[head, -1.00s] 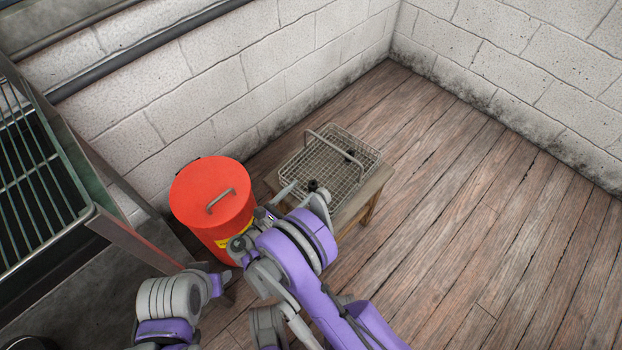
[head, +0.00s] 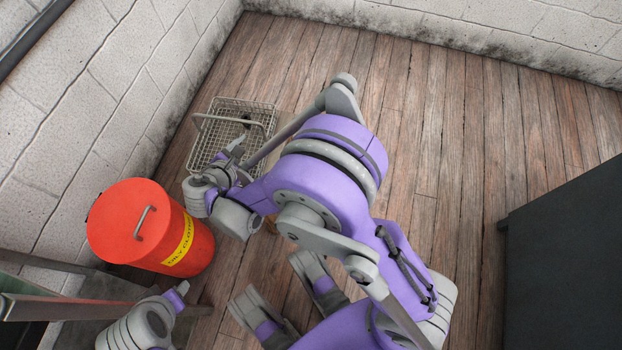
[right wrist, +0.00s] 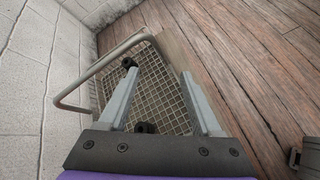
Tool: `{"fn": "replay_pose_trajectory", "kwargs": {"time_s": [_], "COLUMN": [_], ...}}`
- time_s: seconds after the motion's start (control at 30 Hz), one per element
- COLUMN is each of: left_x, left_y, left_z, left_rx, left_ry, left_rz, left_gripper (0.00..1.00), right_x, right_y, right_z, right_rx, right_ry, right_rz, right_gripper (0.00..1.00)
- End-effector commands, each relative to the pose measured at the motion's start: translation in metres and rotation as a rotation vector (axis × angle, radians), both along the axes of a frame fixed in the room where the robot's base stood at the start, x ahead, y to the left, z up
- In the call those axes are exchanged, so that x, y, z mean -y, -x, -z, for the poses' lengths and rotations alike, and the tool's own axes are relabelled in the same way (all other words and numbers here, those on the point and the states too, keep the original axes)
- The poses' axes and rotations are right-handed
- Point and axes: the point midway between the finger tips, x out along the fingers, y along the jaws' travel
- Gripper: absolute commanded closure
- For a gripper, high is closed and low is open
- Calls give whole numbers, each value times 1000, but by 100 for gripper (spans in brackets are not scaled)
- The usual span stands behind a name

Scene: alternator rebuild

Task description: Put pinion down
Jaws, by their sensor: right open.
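Two small dark parts lie in a wire basket (head: 208,150), and I cannot tell which is the pinion. One dark part (right wrist: 129,62) is near the left fingertip in the right wrist view, toward the basket's far side. The other dark part (right wrist: 146,127) is lower, near the base of the fingers and partly hidden by the gripper body. In the head view only one dark part (head: 246,120) shows. My right gripper (right wrist: 160,73) is open over the basket with nothing held between its fingers. In the head view the right gripper (head: 236,152) is partly hidden by its arm.
The basket has a raised wire handle (right wrist: 75,92) on its left side. A red lidded can (head: 140,225) with a yellow label stands beside it. A block wall (head: 100,110) rises at the left. A dark cabinet (head: 565,245) stands at right. Wooden floor (head: 450,120) is open between.

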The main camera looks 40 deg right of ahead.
Motion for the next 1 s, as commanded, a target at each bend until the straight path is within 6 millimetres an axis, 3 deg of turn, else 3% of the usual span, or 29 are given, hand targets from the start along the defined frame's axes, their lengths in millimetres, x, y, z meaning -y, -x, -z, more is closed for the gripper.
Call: {"fn": "replay_pose_trajectory", "kwargs": {"time_s": [0.1, 0.3, 0.6, 0.8, 1.0], "left_x": [0, 0, 0, 0, 0], "left_y": [0, 0, 0, 0, 0], "left_z": [0, 0, 0, 0, 0], "left_rx": [0, 0, 0, 0, 0], "left_ry": [0, 0, 0, 0, 0], "left_rz": [0, 0, 0, 0, 0], "left_gripper": [50, 50, 50, 50, 50], "right_x": [31, 57, 55, 45, 42], "right_y": [31, 95, 190, 219, 224], "right_z": [-19, -40, -57, -59, -60], "right_rx": [50, 163, 371, 460, 479], "right_ry": [-225, -604, -1112, -1300, -1341], "right_rz": [153, 460, 981, 1201, 1253], "right_gripper": [35, 35, 35, 35, 35]}}
